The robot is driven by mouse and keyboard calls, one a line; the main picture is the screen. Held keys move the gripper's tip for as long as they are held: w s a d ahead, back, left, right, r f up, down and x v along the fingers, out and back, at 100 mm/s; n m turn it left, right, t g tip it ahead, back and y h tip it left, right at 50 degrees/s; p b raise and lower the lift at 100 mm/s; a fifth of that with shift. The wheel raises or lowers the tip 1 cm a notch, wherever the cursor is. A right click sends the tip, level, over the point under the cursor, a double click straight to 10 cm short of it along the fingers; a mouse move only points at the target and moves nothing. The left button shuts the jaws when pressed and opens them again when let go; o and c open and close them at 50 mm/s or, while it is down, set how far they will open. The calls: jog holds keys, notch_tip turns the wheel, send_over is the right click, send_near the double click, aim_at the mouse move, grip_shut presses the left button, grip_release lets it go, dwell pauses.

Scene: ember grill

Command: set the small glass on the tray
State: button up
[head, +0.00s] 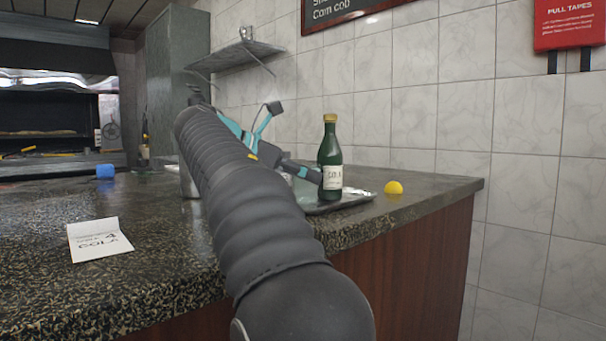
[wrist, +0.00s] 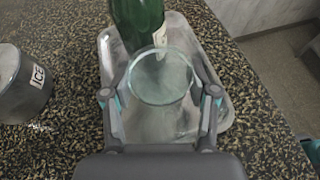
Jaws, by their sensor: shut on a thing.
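The small glass (wrist: 160,82) is clear and sits between the fingers of my gripper (wrist: 160,100) in the wrist view. My gripper is shut on it, over the metal tray (wrist: 215,112). I cannot tell whether the glass touches the tray. A green bottle (head: 329,155) with a yellow cap and a cream label stands upright on the tray; its lower part also shows in the wrist view (wrist: 134,22), just beyond the glass. In the head view my arm hides much of the tray and most of the glass.
A metal ICE bucket (wrist: 22,88) stands left of the tray. A yellow ball (head: 393,188) lies right of the tray near the counter edge. A card reading COLA (head: 98,240) and a blue object (head: 105,171) lie on the speckled counter (head: 160,290). A tiled wall rises behind.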

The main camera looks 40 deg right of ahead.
jog(key=o, duration=1.2)
jog(key=shift+a+r, duration=0.15)
jog(key=shift+r, duration=0.05)
jog(key=p+v, duration=0.4)
jog(key=v, duration=0.7)
jog(key=shift+a+r, duration=0.15)
jog(key=shift+a, duration=0.15)
jog(key=shift+s, duration=0.1)
